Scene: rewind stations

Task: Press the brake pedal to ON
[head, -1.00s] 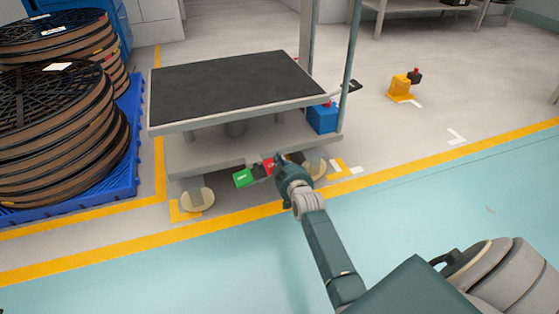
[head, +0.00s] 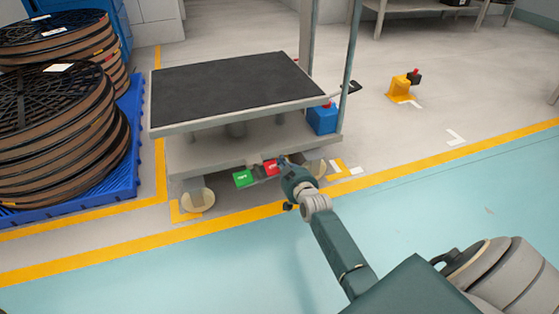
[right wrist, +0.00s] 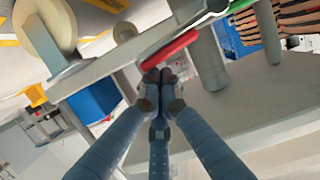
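A wheeled cart with a black top (head: 235,90) and a lower deck (head: 215,150) has two pedals low on its near edge. The left pedal is green (head: 243,178); the right one is red (head: 271,168). Both have pale lettering too small to read. My right gripper (head: 284,162) is at the red pedal's right end. In the right wrist view its fingertips (right wrist: 162,76) are together and empty, just beside the red pedal (right wrist: 170,47). I cannot tell whether they touch it, or how far it is pressed. My left gripper is not in view.
A blue box (head: 322,118) with a red knob sits on the lower deck, near the cart's upright posts. Reels are stacked on a blue pallet (head: 134,120) at left. A yellow block (head: 400,86) stands on the floor at right. The teal floor in front is clear.

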